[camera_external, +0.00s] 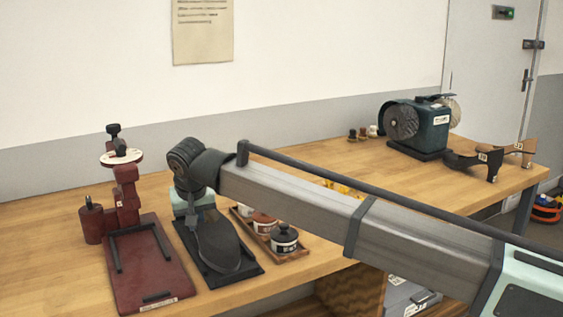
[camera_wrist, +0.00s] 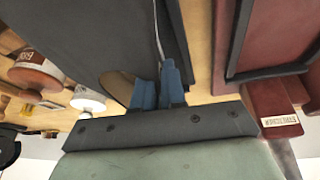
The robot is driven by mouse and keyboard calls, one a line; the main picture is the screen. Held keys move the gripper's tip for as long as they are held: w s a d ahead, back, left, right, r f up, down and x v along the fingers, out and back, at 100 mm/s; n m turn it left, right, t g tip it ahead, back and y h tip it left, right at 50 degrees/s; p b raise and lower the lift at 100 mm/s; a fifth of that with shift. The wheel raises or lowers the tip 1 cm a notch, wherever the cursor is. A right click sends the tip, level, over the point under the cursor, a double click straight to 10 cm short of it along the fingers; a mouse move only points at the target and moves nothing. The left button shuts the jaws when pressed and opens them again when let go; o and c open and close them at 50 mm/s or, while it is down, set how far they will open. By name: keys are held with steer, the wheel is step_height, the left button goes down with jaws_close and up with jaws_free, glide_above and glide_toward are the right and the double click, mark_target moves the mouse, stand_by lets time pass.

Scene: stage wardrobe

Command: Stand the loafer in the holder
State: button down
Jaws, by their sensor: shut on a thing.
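The dark grey loafer (camera_external: 222,246) is in the external view with its toe toward the camera, over a black tray-like base (camera_external: 252,272). I cannot tell whether it touches the base or hangs just above it. My gripper (camera_external: 200,215) is shut on the loafer's rear end, largely hidden by my wrist. In the wrist view, the blue fingertips of my gripper (camera_wrist: 158,92) are close together beside a tan patch, at the dark grey surface (camera_wrist: 105,35). A dark red stand (camera_external: 140,270) with black rails stands to the left. Which of the two bases is the holder is unclear.
A wooden tray of jars (camera_external: 284,240) stands close right of the black base. The red stand's post (camera_external: 127,195) rises at the left. A grinder (camera_external: 420,127) and two tagged pieces (camera_external: 476,160) are far right. The middle table is partly hidden by my arm.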

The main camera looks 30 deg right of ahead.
steer(key=shift+f, duration=0.2)
stand_by(0.3)
steer(key=c, duration=1.1)
jaws_free()
